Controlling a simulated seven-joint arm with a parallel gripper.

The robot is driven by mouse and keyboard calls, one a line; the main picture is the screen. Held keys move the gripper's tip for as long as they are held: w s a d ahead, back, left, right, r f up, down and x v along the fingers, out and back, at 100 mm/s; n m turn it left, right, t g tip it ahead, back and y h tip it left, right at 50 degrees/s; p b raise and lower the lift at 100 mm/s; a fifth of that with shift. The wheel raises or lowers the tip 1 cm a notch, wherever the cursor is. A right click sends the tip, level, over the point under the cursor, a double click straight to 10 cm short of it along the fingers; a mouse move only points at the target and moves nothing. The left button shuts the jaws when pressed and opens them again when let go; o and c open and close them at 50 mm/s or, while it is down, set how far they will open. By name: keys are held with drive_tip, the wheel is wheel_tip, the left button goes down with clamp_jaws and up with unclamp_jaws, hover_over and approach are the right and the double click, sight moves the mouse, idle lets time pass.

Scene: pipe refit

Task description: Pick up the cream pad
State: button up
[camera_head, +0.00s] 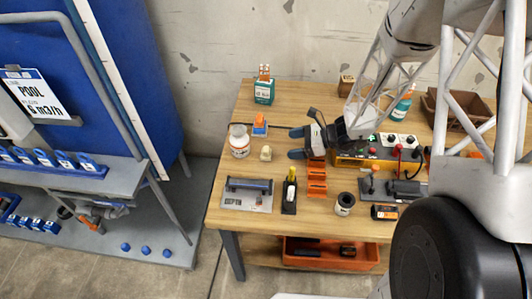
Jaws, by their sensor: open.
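A small cream block (266,153), which looks like the cream pad, sits on the wooden table (225,190) near its left side. My gripper (297,143) is to the right of it, with its two blue fingertips apart and pointing left. The fingers are open and I see nothing between them. The gripper appears to be above the table, apart from the cream block; the exact height cannot be told.
A white jar (239,143) stands close left of the cream block, and a blue-and-orange item (260,125) just behind it. An orange rack (317,180), a yellow-and-black tool (290,190) and a grey tray (247,194) lie in front. A green box (264,92) stands at the back.

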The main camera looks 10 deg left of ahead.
sight(269, 150)
drive_tip(key=shift+x, duration=2.6)
drive_tip(key=shift+x, duration=2.6)
drive_tip(key=shift+d+f, duration=0.1)
drive_tip(key=shift+f, duration=0.05)
drive_tip(key=shift+c, duration=0.2)
drive_tip(key=c, duration=1)
